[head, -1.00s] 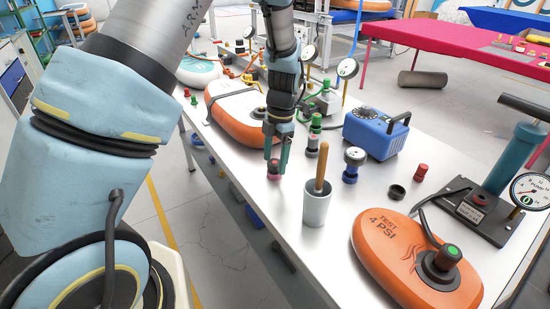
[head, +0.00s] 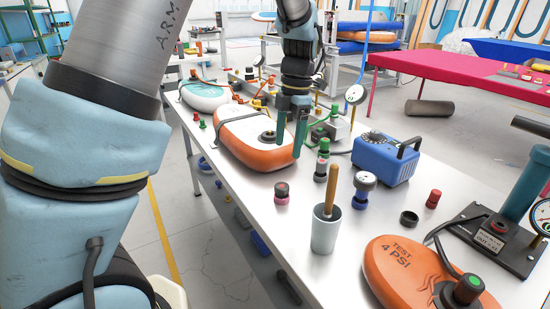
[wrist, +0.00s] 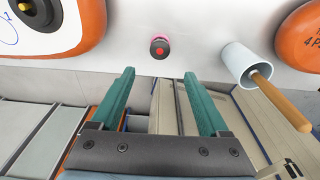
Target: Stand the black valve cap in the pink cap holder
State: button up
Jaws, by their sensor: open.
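The black valve cap (head: 282,187) stands upright in the pink cap holder (head: 282,200) on the white table. In the wrist view the cap (wrist: 159,48) is a dark disc with a red centre, and the pink rim of the holder (wrist: 160,37) shows around its far side. My gripper (head: 289,149) is open and empty, above and behind the holder in the head view. In the wrist view its teal fingers (wrist: 159,75) are apart, with nothing between them, and the cap lies beyond their tips. How deep the cap sits is hidden.
A grey cup with a wooden handle (head: 324,235) stands right of the holder. An orange-and-white board (head: 240,130) lies behind it. A blue-based gauge (head: 363,190), green-capped valves (head: 322,160), a blue pump (head: 385,158) and an empty black ring (head: 409,218) stand to the right.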

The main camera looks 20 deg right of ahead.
jog(key=shift+r, duration=0.15)
jog(key=w+a+m+h, duration=0.1)
jog(key=w+a+m, duration=0.1)
jog(key=a+m, duration=1.2)
jog(key=s+a+f+m+t, duration=0.1)
jog(key=s+a+m, duration=0.2)
jog(key=a, duration=0.6)
jog(key=s+a+f+m, duration=0.1)
jog(key=s+a+m, duration=0.2)
jog(key=a, duration=0.5)
jog(key=shift+s+a+f+m+t+h, duration=0.15)
jog(key=shift+a+m+t+h, duration=0.2)
jog(key=shift+m, duration=0.35)
